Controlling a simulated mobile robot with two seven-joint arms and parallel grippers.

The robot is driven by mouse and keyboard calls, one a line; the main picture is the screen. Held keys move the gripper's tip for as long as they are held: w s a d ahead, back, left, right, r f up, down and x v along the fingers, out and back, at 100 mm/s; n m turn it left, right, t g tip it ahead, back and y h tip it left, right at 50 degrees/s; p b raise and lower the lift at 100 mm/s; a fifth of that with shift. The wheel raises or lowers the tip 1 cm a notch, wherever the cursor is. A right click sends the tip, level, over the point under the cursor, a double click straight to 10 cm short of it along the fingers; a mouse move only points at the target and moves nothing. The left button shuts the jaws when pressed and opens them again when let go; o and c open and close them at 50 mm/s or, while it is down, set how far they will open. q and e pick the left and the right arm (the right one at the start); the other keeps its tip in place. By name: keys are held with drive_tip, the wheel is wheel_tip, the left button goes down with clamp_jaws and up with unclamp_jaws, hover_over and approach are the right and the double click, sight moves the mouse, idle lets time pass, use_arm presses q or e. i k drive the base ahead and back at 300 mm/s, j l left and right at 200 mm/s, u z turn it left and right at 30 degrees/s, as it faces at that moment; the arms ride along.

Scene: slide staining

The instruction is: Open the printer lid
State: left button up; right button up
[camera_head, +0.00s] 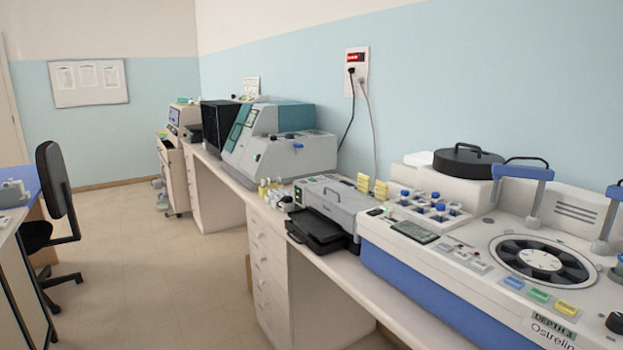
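A grey printer-like machine (345,203) stands on the long bench in the middle of the view. Its grey top cover looks shut, with a dark handle-like bar on it. A black tray (316,231) sticks out of its front. A small green light shows at its left end. I cannot tell for certain that this machine is the printer. Neither of my grippers is in view.
A large white and blue analyser (395,258) stands close to its right. A teal and white machine (285,158) stands farther back on the bench. Small yellow-capped bottles sit between. A black chair (52,195) stands left; the aisle floor (160,255) is clear.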

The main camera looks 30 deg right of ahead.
sight(352, 202)
drive_tip(key=i+j+z, duration=0.2)
drive_tip(key=i, duration=0.45)
drive_tip(key=i+j+z, duration=0.15)
drive_tip(key=i, duration=0.55)
drive_tip(key=i+j+z, duration=0.15)
drive_tip(key=i+z, duration=0.3)
drive_tip(key=i+j+z, duration=0.3)
drive_tip(key=z, duration=0.15)
drive_tip(key=i, duration=0.1)
